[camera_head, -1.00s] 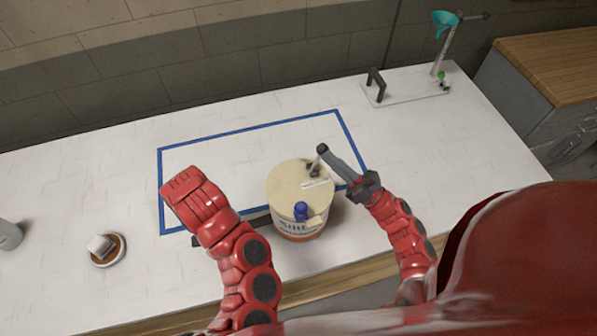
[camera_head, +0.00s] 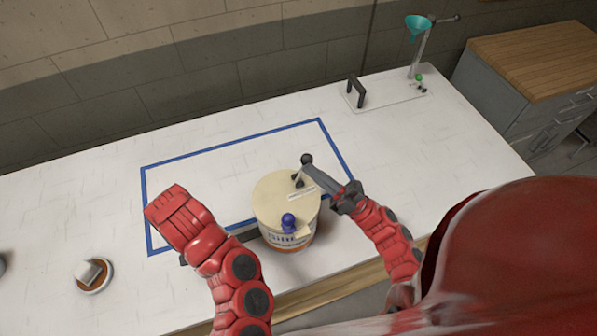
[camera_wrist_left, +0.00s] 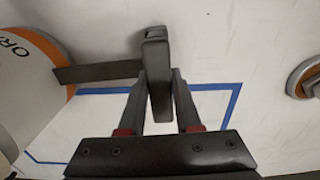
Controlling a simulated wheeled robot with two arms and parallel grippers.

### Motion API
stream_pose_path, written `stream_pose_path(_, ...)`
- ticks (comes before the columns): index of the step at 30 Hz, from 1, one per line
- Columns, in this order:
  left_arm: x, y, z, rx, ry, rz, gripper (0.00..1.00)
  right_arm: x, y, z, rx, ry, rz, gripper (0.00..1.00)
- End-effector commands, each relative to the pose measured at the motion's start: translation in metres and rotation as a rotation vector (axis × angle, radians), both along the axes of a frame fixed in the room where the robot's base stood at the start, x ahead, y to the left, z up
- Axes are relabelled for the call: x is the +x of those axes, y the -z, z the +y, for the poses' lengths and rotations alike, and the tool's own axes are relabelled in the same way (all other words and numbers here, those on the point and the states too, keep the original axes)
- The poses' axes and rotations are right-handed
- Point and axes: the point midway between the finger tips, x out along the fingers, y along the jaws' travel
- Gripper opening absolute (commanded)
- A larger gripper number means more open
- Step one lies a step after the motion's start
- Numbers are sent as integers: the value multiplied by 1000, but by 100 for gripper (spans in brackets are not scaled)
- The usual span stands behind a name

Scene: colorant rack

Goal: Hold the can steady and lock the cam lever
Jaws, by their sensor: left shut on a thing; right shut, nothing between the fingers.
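The can (camera_head: 290,232) stands upright with a cream lid and a blue cap at its near edge. The cam lever (camera_head: 300,174) stands up from the lid's far right part, with a black knob on top. My right gripper (camera_head: 311,171) is shut and empty, its tips just below and beside the knob; whether they touch it I cannot tell. A dark bar handle sticks out left from the can and shows in the left wrist view (camera_wrist_left: 100,72). My left gripper (camera_wrist_left: 158,85) is shut on its end block. In the head view the left arm mostly hides this grip.
A blue taped rectangle (camera_head: 230,144) marks the table behind the can. A brown round dish (camera_head: 96,281) with a pale block lies at left. A plate with a black handle (camera_head: 356,92) and a stand with a teal funnel (camera_head: 417,26) are at back right.

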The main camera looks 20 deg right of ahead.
Motion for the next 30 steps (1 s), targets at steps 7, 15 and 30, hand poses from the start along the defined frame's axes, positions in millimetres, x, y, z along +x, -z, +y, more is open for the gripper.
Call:
stream_pose_path(7,-1,1,-1,-3,3,3,0,-18,-5,9,1,0,1,0)
stream_pose_path(15,-1,1,-2,-3,4,3,0,-45,14,-25,0,1,1,0)
stream_pose_path(30,-1,0,-2,-4,4,3,0,-74,29,-56,-35,26,16,0)
